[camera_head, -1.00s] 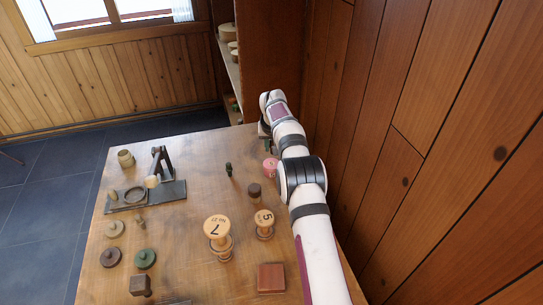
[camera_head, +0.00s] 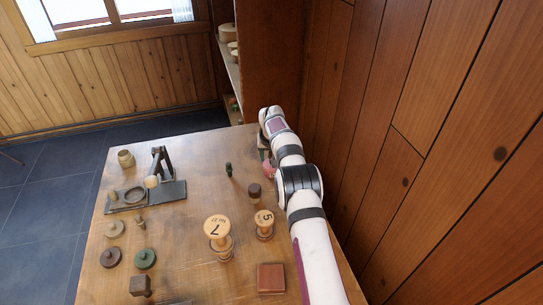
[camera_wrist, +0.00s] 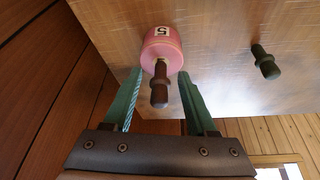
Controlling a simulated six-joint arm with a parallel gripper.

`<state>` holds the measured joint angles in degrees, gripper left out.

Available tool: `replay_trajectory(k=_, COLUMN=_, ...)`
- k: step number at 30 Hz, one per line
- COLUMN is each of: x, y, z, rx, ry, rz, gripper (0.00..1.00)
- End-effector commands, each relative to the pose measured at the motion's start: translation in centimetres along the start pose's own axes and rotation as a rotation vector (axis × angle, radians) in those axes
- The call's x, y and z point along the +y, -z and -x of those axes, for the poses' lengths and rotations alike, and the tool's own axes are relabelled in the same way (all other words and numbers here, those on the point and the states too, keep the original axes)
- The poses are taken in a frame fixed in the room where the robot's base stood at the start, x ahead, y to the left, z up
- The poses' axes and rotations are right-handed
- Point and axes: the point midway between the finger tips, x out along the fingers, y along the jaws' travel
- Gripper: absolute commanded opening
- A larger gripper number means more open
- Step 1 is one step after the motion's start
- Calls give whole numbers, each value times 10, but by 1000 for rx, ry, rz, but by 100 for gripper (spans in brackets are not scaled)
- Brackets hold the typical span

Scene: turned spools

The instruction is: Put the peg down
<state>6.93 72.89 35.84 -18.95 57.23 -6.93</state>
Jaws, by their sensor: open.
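In the wrist view a dark brown peg (camera_wrist: 159,88) with a collar stands between the two green fingers of my gripper (camera_wrist: 160,74), with a gap on each side. The gripper is open. The peg overlaps the edge of a round pink piece (camera_wrist: 162,50) marked 5; I cannot tell whether it is joined to it or stands in front of it. The pink piece (camera_head: 267,168) also shows partly beside my arm in the head view. A dark green peg (camera_wrist: 265,62) stands apart to the right in the wrist view, and on the table in the head view (camera_head: 229,170).
A grey stand (camera_head: 172,191) is farther left. The wood-panelled wall (camera_head: 430,150) is close on the right.

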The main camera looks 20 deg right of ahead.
Motion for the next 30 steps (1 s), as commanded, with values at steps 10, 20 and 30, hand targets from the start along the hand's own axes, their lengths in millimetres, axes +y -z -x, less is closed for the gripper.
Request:
replay_trajectory(k=10, x=0, y=2, z=56, rx=3, ry=0, rz=1, gripper=57)
replay_trajectory(k=20, x=0, y=1, z=119, rx=0, ry=-1, rz=0, gripper=57)
replay_trajectory(k=30, x=-8, y=-46, z=199, rx=-75, ry=27, rz=-50, gripper=57)
